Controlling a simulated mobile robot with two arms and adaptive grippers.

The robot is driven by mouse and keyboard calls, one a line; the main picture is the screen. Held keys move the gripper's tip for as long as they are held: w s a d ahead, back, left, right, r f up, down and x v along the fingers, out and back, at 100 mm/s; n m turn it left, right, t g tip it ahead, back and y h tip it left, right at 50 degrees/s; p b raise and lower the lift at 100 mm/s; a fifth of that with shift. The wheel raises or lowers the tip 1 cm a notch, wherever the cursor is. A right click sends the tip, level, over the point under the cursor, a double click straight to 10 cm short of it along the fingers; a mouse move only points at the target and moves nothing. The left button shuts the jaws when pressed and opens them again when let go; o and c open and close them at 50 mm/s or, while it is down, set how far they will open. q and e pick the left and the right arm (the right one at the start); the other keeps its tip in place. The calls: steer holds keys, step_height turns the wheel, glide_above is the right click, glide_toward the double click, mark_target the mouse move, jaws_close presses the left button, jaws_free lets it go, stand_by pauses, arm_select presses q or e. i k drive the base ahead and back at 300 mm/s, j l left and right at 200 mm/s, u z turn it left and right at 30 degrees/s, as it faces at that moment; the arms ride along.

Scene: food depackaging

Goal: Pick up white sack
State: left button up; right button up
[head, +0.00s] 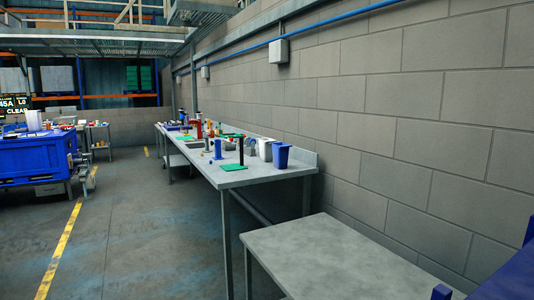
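I cannot make out a white sack in the head view. A white upright object (33,120) stands at the blue bin on the far left, too small to identify. A white container (265,149) stands on the long metal table beside the wall. Neither of my grippers is in view.
An empty grey table (340,258) stands at the front right. The long metal table (235,178) behind it holds a green mat (233,166), a blue bin (281,155) and several small items. A large blue bin (35,160) stands left. A blue structure (512,277) cuts the lower right corner. The middle floor (150,220) is clear.

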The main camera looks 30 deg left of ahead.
mark_target(266, 155)
steer(key=u, duration=1.35)
steer(key=i+j+u, duration=0.35)
steer(key=i, duration=0.25)
steer(key=i+j+u, duration=0.3)
steer(key=i, duration=0.8)
steer(key=i+u, duration=0.25)
steer(key=i, duration=0.85)
steer(key=i+z, duration=0.1)
steer(key=i, duration=1)
steer(key=i+j+z, duration=0.1)
steer(key=i, duration=0.95)
steer(key=j, duration=0.1)
